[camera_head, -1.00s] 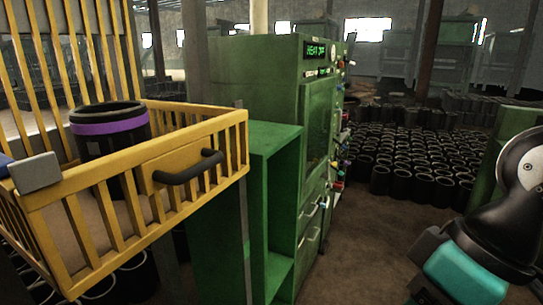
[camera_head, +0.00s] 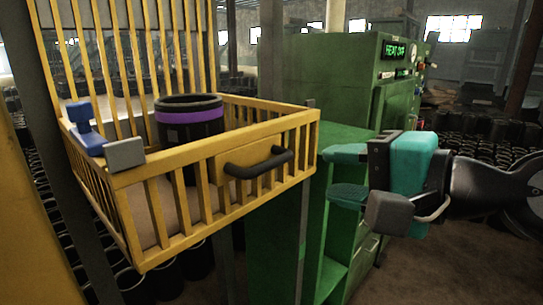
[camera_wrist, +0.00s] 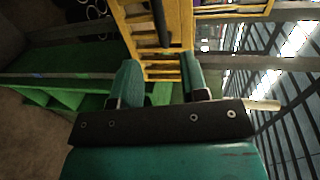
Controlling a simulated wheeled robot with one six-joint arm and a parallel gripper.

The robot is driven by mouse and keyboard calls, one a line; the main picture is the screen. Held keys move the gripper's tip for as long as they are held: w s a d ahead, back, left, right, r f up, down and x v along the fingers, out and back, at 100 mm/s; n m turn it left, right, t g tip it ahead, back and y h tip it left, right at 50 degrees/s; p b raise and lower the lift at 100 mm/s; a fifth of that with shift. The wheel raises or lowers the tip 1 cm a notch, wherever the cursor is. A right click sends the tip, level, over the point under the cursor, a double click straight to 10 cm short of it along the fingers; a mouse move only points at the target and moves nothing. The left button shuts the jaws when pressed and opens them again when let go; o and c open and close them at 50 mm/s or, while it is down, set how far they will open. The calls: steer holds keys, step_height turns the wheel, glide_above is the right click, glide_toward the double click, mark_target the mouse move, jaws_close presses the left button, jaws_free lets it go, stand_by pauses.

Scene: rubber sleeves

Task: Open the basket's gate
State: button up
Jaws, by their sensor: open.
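The yellow basket (camera_head: 165,242) stands at the left in the head view, with a barred front gate (camera_head: 208,205) that is upright. A black curved handle (camera_head: 258,163) sits on the gate's yellow plate. A grey block (camera_head: 125,154) and a blue latch-like part (camera_head: 85,135) are at the basket's left front corner. A black sleeve with a purple band (camera_head: 190,117) stands inside. My gripper (camera_head: 345,172) is open and empty, to the right of the handle and apart from it. In the wrist view the handle (camera_wrist: 160,22) shows ahead, between the teal fingers (camera_wrist: 158,85).
A green machine (camera_head: 340,85) reading "HEAT OFF" stands behind, with a green open shelf (camera_head: 335,250) beside the basket. Many black sleeves (camera_head: 480,130) stand on the floor at the back right. Yellow bars (camera_head: 110,50) rise behind the basket.

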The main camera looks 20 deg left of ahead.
mark_target(275, 166)
steer(key=p+x, duration=0.3)
steer(key=x, duration=0.7)
steer(key=shift+a, duration=0.25)
steer(key=shift+w+a+f+p, duration=0.2)
steer(key=shift+w+a+p, duration=0.15)
steer(key=shift+a, duration=0.25)
steer(key=shift+s, duration=0.1)
jaws_close()
